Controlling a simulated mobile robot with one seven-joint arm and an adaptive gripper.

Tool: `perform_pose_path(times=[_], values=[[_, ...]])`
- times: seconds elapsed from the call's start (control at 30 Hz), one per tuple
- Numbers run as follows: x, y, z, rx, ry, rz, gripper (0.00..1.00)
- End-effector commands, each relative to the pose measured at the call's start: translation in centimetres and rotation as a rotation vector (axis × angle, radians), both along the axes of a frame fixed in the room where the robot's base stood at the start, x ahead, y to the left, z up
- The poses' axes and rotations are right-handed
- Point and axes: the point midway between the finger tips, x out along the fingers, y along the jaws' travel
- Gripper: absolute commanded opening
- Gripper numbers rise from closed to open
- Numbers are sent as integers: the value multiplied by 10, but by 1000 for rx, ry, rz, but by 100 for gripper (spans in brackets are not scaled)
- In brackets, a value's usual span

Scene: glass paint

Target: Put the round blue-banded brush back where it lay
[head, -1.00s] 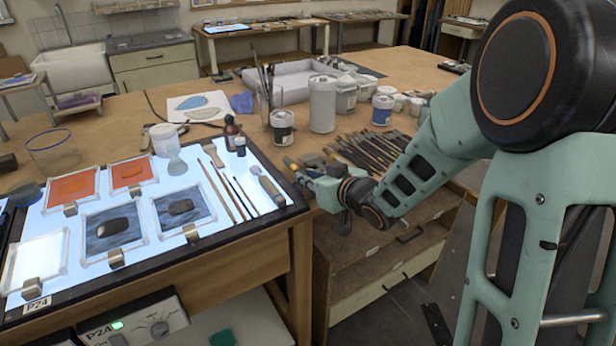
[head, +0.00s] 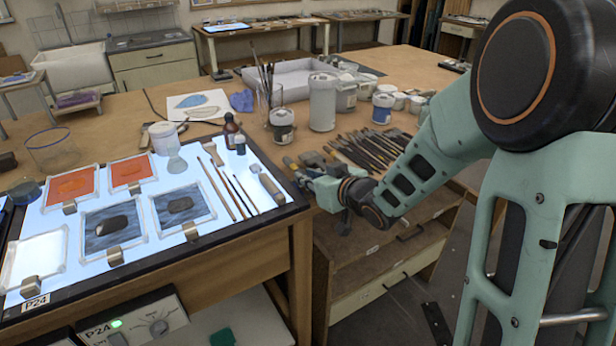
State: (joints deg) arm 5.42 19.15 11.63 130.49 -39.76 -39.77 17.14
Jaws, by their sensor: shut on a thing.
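My gripper (head: 305,174) is at the right edge of the light table, at the near left end of a row of brushes. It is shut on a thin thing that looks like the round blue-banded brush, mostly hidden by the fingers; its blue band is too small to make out. The row of brushes (head: 368,150) lies side by side on the brown bench, handles and tips pointing roughly along the bench. A few yellowish and grey brush ends (head: 289,163) show just beyond my fingers. I cannot tell whether the held brush touches the bench.
Beyond the row stand a tall grey canister (head: 322,102), paint jars (head: 282,124) and a glass of upright brushes.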

Motion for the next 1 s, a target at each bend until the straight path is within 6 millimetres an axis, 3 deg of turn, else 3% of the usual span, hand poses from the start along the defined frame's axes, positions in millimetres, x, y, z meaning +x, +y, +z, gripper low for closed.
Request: perform_pose_path(times=[0.03, 0.2, 0.63, 1.0], values=[[0, 0, 0, 1, -1, 0, 16], [0, 0, 0, 0, 0, 0, 35], [-6, -4, 3, 0, 0, -1, 36], [-52, -37, 28, -1, -4, -3, 36]])
